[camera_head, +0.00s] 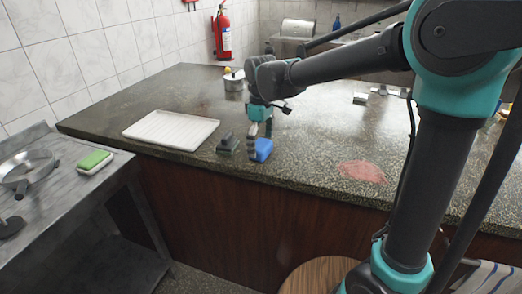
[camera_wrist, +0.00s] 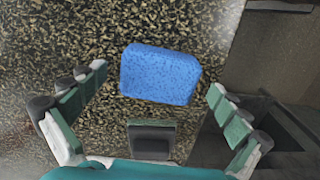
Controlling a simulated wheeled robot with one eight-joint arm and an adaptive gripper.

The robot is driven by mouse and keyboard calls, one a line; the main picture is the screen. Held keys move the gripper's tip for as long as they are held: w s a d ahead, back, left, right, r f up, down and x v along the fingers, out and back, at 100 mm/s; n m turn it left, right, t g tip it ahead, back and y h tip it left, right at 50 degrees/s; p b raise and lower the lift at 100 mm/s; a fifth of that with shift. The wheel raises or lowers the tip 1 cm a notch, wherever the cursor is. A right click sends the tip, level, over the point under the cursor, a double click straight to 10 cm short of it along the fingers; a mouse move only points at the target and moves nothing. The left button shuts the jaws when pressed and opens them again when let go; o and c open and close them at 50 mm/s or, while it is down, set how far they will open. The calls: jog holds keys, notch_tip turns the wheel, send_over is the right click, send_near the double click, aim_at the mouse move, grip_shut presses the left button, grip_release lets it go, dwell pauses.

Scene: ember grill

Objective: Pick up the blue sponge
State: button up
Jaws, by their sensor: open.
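The blue sponge (camera_head: 262,150) lies on the dark speckled counter near its front edge. In the wrist view the sponge (camera_wrist: 160,74) lies flat between and just beyond the fingertips, with clear gaps on both sides. My gripper (camera_head: 258,138) points down over the counter at the sponge, and one finger partly hides the sponge in the head view. In the wrist view my gripper (camera_wrist: 157,80) is open and holds nothing. I cannot tell how high the fingertips are above the counter.
A white ribbed tray (camera_head: 171,130) lies further left, and a metal pot (camera_head: 234,81) stands behind. A red patch (camera_head: 362,171) lies right. A green sponge (camera_head: 95,161) and pan (camera_head: 27,170) are on the metal side table.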

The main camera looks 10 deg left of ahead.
aim_at(261, 144)
jog(key=shift+f, duration=0.75)
jog(key=shift+c, duration=0.5)
jog(key=c, duration=1)
jog(key=shift+r, duration=0.15)
notch_tip(261, 144, up, 20)
